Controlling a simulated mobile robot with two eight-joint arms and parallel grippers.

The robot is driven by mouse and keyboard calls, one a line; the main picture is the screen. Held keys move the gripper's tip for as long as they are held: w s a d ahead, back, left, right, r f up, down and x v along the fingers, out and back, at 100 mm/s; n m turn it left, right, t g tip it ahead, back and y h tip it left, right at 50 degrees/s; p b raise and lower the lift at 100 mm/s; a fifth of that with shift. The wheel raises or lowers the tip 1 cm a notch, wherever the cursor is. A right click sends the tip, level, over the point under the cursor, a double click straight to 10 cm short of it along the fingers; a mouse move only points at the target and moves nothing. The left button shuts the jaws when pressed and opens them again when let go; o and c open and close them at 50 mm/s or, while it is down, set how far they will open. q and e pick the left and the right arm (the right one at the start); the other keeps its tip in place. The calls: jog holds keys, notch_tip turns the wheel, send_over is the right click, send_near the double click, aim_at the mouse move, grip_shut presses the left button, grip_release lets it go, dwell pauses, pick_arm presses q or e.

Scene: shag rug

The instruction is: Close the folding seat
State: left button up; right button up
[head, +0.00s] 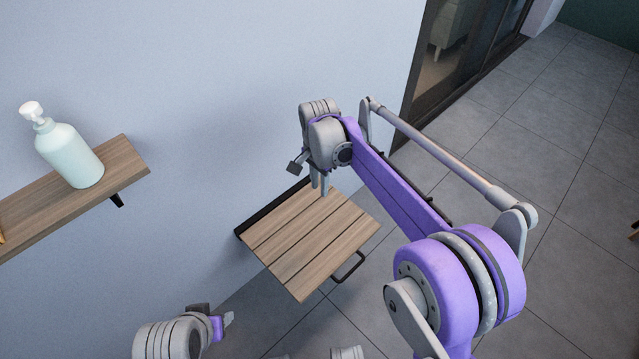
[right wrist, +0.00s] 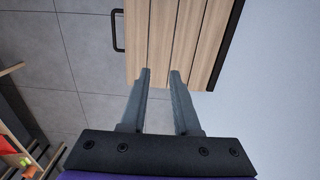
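The folding seat (head: 310,245) is a slatted wooden panel, folded down and standing out from the wall below my right arm. It has a dark bracket along the wall side and a black handle (head: 348,267) on its outer edge. My right gripper (head: 320,190) points down over the seat's back part near the wall. In the right wrist view its two fingers (right wrist: 160,75) are apart with nothing between them, and the seat slats (right wrist: 175,40) and handle (right wrist: 118,30) show beyond. I cannot tell whether the fingers touch the seat. My left gripper (head: 229,318) is low at the bottom, left of the seat; its finger opening is unclear.
A wooden wall shelf (head: 120,165) with a pump bottle (head: 70,153) is at the left. A dark-framed glass door (head: 455,50) stands at the top right. Grey tiled floor (head: 560,200) lies open at the right. Colourful items (right wrist: 20,155) show at the right wrist view's lower left.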

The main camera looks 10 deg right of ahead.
grip_shut()
dwell(0.5)
dwell(0.6)
jog(key=shift+o, duration=1.6)
grip_release()
jog(key=shift+r, duration=0.1)
notch_tip(320, 180, up, 11)
jog(key=p, duration=0.2)
jog(key=shift+f, duration=0.2)
